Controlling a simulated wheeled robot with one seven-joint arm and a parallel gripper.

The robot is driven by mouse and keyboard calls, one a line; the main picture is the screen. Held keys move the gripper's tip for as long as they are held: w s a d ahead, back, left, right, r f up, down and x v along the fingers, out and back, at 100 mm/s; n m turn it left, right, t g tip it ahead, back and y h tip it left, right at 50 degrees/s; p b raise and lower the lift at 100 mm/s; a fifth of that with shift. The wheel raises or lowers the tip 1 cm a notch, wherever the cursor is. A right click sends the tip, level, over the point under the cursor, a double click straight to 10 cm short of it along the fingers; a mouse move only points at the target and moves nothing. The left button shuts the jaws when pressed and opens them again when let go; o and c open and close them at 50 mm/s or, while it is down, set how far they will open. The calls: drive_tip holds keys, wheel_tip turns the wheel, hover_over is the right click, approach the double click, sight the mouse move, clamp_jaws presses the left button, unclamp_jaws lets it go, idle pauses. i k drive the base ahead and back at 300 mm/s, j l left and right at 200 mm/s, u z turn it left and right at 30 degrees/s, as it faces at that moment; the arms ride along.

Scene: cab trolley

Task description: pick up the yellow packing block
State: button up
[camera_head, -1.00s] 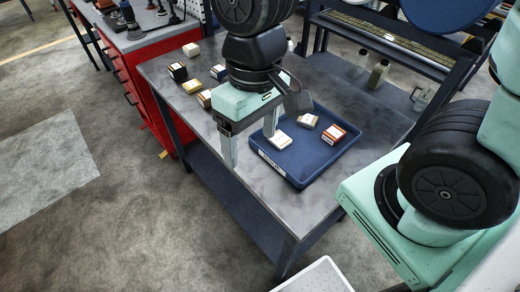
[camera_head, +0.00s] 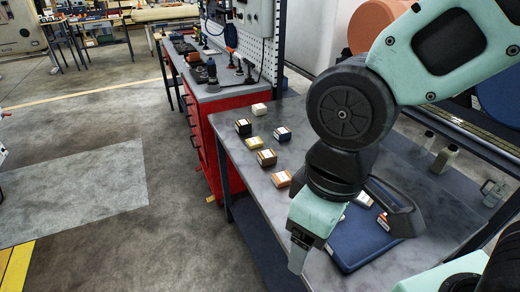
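The yellow packing block (camera_head: 254,143) lies on the grey tabletop, in the loose group of blocks left of my arm. A black block (camera_head: 243,127) is just beyond it, a dark blue one (camera_head: 282,133) to its right and a brown one (camera_head: 267,157) just nearer. My gripper (camera_head: 298,262) points down over the near part of the table, well in front of the yellow block and apart from it. Only one finger shows clearly; the other is hidden, so its opening cannot be judged. No block shows at the visible finger.
A cream block (camera_head: 259,109) and an orange-brown block (camera_head: 281,179) also lie on the table. A red cabinet (camera_head: 206,150) stands at the table's left. Open floor (camera_head: 110,240) lies left.

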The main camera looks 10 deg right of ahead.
sight(255, 143)
drive_tip(key=k+j+z, duration=0.1)
drive_tip(key=j, duration=0.75)
drive_tip(key=j+z, duration=0.3)
drive_tip(key=j, duration=0.3)
drive_tip(key=j+z, duration=0.3)
drive_tip(key=j, duration=0.35)
drive_tip(key=i+j+z, duration=0.3)
drive_tip(key=j, duration=0.3)
drive_tip(key=i+j+z, duration=0.15)
drive_tip(key=i+j, duration=0.15)
drive_tip(key=i+j+z, duration=0.15)
drive_tip(key=j, duration=0.25)
drive_tip(key=i+j+z, duration=0.15)
drive_tip(key=i+j, duration=0.15)
drive_tip(key=i, duration=0.1)
